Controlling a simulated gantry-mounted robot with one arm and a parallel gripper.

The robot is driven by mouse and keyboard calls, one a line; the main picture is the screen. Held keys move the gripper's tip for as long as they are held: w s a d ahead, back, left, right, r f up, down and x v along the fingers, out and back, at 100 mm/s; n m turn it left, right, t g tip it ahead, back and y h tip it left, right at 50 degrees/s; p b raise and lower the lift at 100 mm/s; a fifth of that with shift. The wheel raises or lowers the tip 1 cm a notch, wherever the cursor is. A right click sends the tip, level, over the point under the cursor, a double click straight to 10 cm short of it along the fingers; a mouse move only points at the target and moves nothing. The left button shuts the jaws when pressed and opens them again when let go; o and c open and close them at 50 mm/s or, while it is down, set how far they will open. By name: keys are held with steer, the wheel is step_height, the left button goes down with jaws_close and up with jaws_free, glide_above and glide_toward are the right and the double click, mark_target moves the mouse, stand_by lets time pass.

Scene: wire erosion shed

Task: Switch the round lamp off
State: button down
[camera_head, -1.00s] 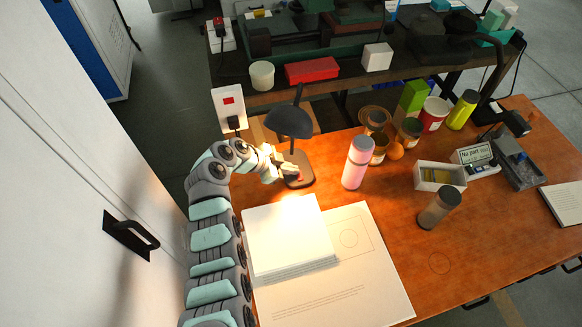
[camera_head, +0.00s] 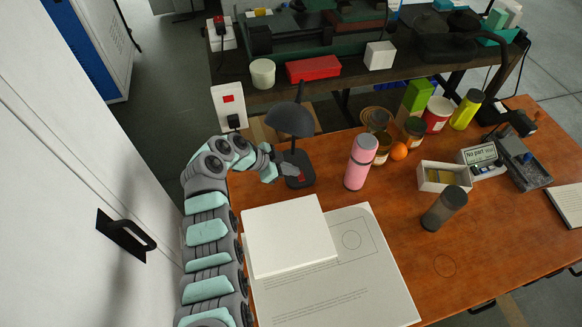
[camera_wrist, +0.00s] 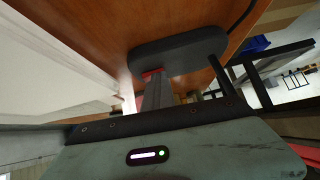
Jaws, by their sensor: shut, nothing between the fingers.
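A dark desk lamp with a rounded shade (camera_head: 290,120) stands at the back left of the wooden table, and its shade is unlit. Its dark base (camera_head: 303,180) carries a small red switch (camera_head: 301,177). In the wrist view the base (camera_wrist: 190,45) is a dark rounded slab, with red showing at the switch (camera_wrist: 151,73). My gripper (camera_head: 291,170) is shut and empty, beside the lamp base at its left, close to the switch. The wrist view also shows the gripper (camera_wrist: 155,92); I cannot tell whether it touches the switch.
A white paper stack (camera_head: 285,235) lies on a printed sheet (camera_head: 370,290) before the lamp. A pink bottle (camera_head: 360,162) stands right of it. A wall socket (camera_head: 230,108) is behind. Tins, an orange (camera_head: 399,151) and a box (camera_head: 444,178) stand farther right. The front right tabletop is clear.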

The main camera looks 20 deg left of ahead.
steer(key=shift+s+d, duration=0.5)
steer(key=shift+d, duration=0.05)
steer(key=shift+r, duration=0.1)
steer(key=shift+r+p, duration=0.4)
steer(key=shift+r, duration=0.15)
step_height(320, 180, up, 3)
steer(key=shift+s+d+r+p, duration=0.15)
steer(key=shift+p, duration=0.3)
steer(key=v, duration=0.9)
steer(key=shift+s, duration=0.5)
steer(key=shift+w, duration=0.1)
